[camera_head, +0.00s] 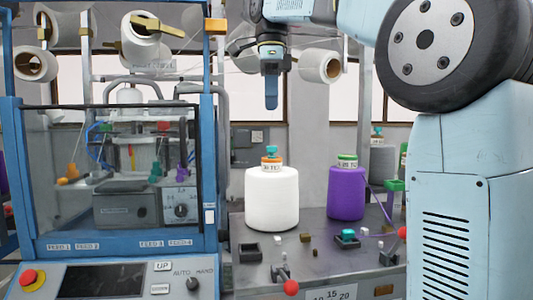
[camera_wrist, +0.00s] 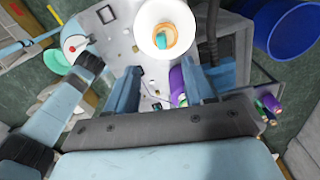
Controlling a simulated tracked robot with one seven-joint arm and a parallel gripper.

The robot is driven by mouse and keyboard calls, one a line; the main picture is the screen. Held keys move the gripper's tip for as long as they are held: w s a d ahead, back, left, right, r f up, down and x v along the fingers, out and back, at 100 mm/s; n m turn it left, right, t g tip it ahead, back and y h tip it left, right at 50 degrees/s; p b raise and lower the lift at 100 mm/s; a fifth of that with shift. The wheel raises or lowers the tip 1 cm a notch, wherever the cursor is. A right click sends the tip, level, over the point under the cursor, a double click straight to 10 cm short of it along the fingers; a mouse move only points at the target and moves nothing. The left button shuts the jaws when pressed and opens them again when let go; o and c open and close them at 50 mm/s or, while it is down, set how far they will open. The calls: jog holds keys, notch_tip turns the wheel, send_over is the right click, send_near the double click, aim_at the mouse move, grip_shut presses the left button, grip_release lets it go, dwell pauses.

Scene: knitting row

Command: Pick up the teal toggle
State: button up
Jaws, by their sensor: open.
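A small teal piece (camera_head: 347,236) sits in a dark holder on the grey table, in front of the purple spool. Another teal piece (camera_head: 271,149) tops the white spool (camera_head: 272,200), above an orange band with a label. I cannot tell for sure which one is the toggle. My gripper (camera_head: 271,100) hangs pointing down above the white spool, apart from it. In the wrist view my gripper (camera_wrist: 161,75) is open, with nothing between its fingers. The white spool's top (camera_wrist: 165,38) shows beyond the fingertips there.
The purple spool (camera_head: 346,193) stands to the right of the white one. A machine with a blue frame (camera_head: 212,180) fills the left. A dark open holder (camera_head: 250,252), small blocks and a red-knobbed lever (camera_head: 290,287) are at the table front. Yarn cones (camera_head: 320,62) hang behind my gripper.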

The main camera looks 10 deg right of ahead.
send_over(272, 152)
jog(key=f, duration=0.6)
jog(key=shift+w+d, duration=0.15)
jog(key=shift+w, duration=0.2)
jog(key=shift+w+f, duration=0.1)
jog(key=shift+f, duration=2.45)
jog(key=c, duration=0.9)
